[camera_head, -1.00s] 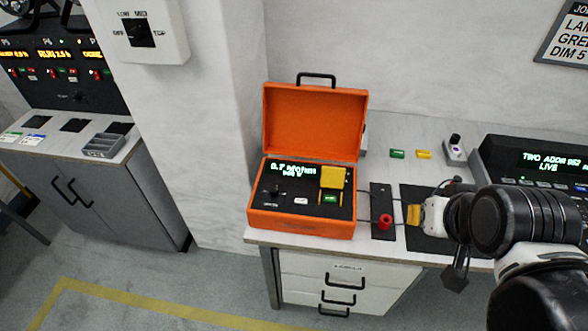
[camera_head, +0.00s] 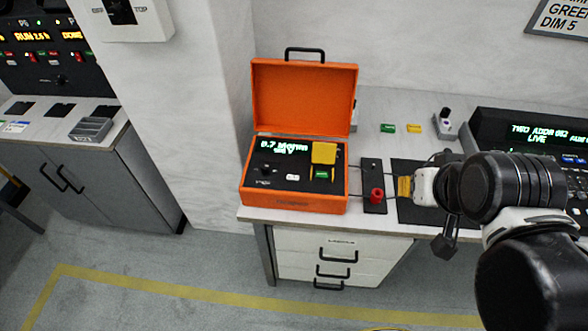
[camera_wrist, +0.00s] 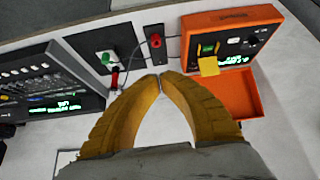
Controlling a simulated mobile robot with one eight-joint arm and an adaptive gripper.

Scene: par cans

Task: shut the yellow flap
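The yellow flap (camera_head: 323,152) is on the panel of the open orange case (camera_head: 297,203). It stands raised, with the green button (camera_head: 321,174) below it uncovered. In the wrist view the flap (camera_wrist: 208,66) is right of my fingers, beside the green button (camera_wrist: 207,50). My gripper (camera_head: 402,187) is right of the case, above the bench and apart from the flap. In the wrist view my gripper's yellow fingertips (camera_wrist: 160,77) meet or nearly meet, with nothing seen between them.
The orange lid (camera_head: 303,103) stands open behind the panel. A black plate with a red knob (camera_head: 377,195) lies between case and gripper, with leads running past it. A lighting console (camera_head: 525,133) is at right. Small green and yellow blocks (camera_head: 414,128) lie behind on the bench.

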